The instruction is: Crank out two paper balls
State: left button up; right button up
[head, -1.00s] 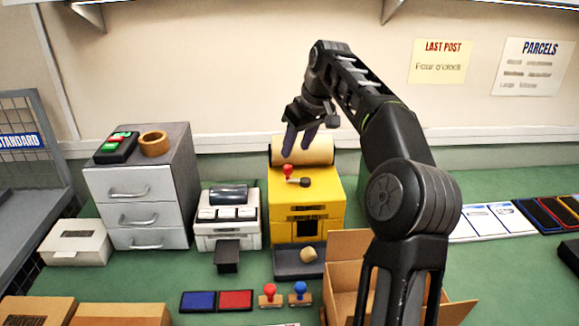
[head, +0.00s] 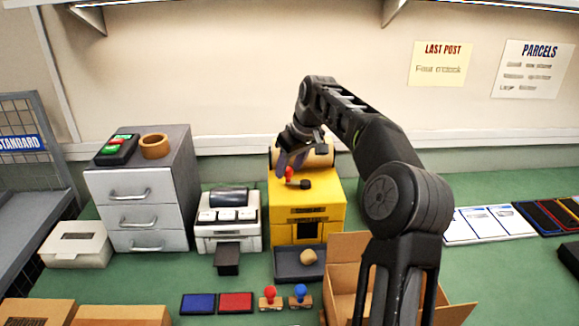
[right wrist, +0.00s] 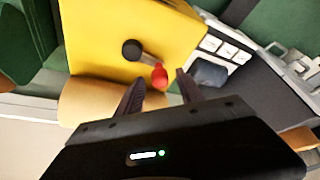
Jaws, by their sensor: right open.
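The yellow paper machine (head: 306,217) stands at the middle of the bench, with a roll of brown paper (head: 318,157) on its back. Its crank has a red knob (head: 289,174) and a dark hub (head: 305,184) on top. One crumpled paper ball (head: 308,256) lies in the dark tray (head: 288,277) in front. My right gripper (head: 290,165) is open just above the red knob. In the right wrist view the knob (right wrist: 159,76) shows between the fingertips of the gripper (right wrist: 159,78), with nothing gripped. My left gripper is out of view.
A white label printer (head: 228,232) and a grey drawer unit (head: 145,200) stand to the left. An open cardboard box (head: 348,262) sits at front right under my right arm. Stamps and ink pads (head: 236,302) lie in front.

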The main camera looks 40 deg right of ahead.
jog(key=shift+w+f, duration=0.1)
jog(key=shift+f, duration=0.1)
grip_shut()
dwell(0.4)
